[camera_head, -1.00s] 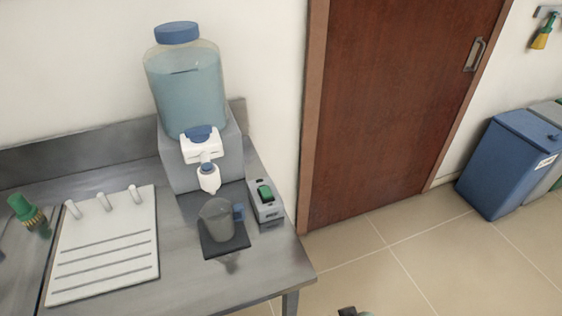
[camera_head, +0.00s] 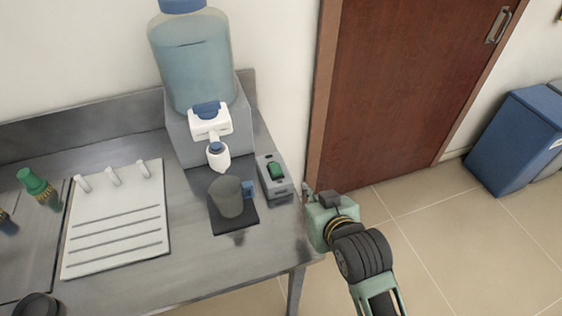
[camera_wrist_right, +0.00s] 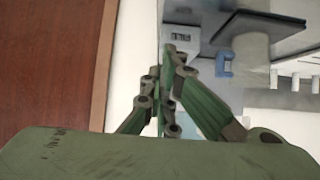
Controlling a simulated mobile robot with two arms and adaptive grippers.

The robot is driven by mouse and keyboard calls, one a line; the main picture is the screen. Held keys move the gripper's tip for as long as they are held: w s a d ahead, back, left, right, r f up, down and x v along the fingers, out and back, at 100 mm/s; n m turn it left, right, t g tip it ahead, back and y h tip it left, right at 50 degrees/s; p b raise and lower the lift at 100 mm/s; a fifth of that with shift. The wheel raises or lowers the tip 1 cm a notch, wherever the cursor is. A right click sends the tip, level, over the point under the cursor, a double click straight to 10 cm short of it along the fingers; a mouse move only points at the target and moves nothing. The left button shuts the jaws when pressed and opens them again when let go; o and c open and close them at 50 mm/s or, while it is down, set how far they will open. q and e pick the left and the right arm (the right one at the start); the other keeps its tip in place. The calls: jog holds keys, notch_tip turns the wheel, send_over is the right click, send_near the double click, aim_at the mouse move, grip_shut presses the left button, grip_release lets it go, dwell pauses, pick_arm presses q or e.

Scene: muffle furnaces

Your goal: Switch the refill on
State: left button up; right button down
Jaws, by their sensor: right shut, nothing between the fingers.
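The refill switch (camera_head: 276,170) is a green rocker on a small grey box (camera_head: 281,188) at the right edge of the steel counter. My right gripper (camera_head: 307,190) is shut and empty, just right of the box near the counter's edge, apparently apart from it. In the right wrist view, the shut fingers (camera_wrist_right: 165,62) point toward the grey box (camera_wrist_right: 180,36), whose label shows; the green rocker is not clear there. A water dispenser with a blue-tinted bottle (camera_head: 192,66) stands behind. My left gripper is not in view.
A grey jug (camera_head: 228,197) with a blue handle stands on a dark mat (camera_head: 240,222) under the dispenser tap, left of the switch box. A white rack (camera_head: 115,240) lies farther left. Open floor and a brown door (camera_head: 410,90) are at the right.

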jog(key=w+a+r+t+y, duration=0.1)
jog(key=w+a+r+t, duration=0.1)
jog(key=r, duration=0.5)
jog(key=shift+w+a+n, duration=0.3)
jog(key=shift+w+a, duration=0.6)
jog(key=shift+a, duration=0.2)
jog(key=shift+w+f, duration=0.1)
jog(key=p, duration=0.2)
send_over(275, 169)
jog(key=s+d, duration=0.1)
jog(key=s, duration=0.1)
jog(key=f, duration=0.3)
jog(key=shift+d+f, duration=0.2)
jog(key=shift+f, duration=0.1)
jog(key=f, duration=0.2)
jog(key=f+p, duration=0.1)
jog(key=f, duration=0.1)
jog(key=shift+s+d, duration=0.1)
jog(key=shift+s, duration=0.2)
jog(key=shift+f, duration=0.1)
